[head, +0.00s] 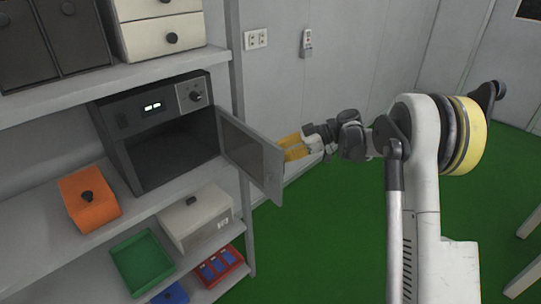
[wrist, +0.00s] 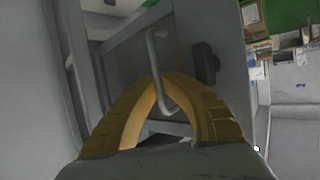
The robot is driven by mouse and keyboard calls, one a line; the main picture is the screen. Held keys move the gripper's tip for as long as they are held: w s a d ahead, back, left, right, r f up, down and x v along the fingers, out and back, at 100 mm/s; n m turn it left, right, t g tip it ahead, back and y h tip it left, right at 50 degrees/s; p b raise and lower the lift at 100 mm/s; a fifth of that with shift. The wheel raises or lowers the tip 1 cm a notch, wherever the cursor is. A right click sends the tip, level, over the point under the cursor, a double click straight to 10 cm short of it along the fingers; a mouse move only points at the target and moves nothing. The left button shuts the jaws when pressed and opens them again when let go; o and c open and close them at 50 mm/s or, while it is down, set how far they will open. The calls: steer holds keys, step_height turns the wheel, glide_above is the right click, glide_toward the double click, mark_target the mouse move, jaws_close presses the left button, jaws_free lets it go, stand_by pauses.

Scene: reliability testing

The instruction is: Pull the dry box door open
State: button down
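A dark block (wrist: 206,62) sits beside the handle.
An orange box (head: 90,208) and a pale box (head: 195,215) are left of and below the door. A green tray (head: 143,262) and red bin (head: 220,268) sit lower. A shelf post (head: 234,60) stands near the hinge side. Green floor (head: 330,240) is clear to the right.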

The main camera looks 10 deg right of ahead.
steer(key=c, duration=1.6)
jaws_free()
steer(key=shift+f, duration=0.1)
steer(key=shift+o, duration=0.2)
steer(key=shift+d, duration=0.1)
steer(key=v, duration=1.2)
